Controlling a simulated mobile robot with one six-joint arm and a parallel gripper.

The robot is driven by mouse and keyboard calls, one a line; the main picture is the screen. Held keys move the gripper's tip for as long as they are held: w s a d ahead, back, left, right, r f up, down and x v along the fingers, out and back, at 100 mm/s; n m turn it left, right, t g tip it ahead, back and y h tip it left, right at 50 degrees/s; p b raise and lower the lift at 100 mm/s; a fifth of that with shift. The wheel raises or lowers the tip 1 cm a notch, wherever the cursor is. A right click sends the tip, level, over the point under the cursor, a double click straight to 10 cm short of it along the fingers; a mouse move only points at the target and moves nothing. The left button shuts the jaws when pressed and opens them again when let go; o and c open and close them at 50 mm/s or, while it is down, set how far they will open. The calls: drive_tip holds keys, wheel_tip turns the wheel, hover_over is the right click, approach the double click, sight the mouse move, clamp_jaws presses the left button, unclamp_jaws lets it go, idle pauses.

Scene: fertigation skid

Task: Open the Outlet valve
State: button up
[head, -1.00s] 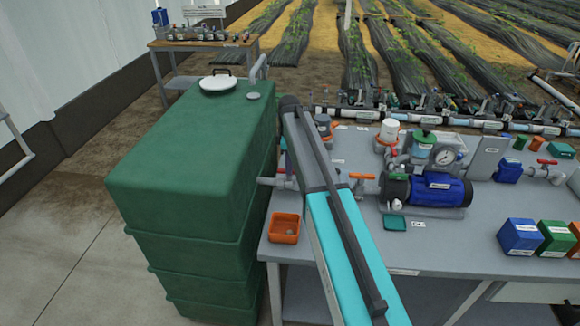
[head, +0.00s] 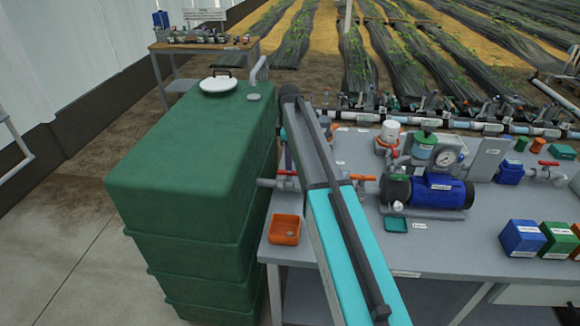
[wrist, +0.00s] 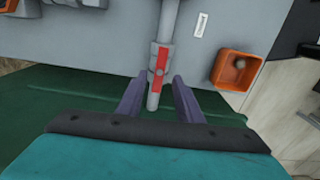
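The valve with a red handle sits on the grey pipe at the green tank's side. In the wrist view the red handle (wrist: 160,66) lies in line with the pipe, and it also shows in the head view (head: 287,172) just left of my arm. My gripper (wrist: 160,83) is open, with one dark finger on each side of the pipe near the handle's end. I cannot tell whether either finger touches it. In the head view my gripper is hidden by my arm. A small label (wrist: 201,24) lies beside the valve; its text is unreadable.
The green tank (head: 190,150) stands left of the grey bench (head: 440,250). An orange bin (head: 284,230) is near the bench's front left corner. Right of my arm are an orange-handled valve (head: 363,178) and a blue pump (head: 440,190).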

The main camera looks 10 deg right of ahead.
wheel_tip(320, 180, up, 10)
drive_tip(key=b, duration=0.2)
idle(0.3)
drive_tip(key=shift+r, duration=0.1)
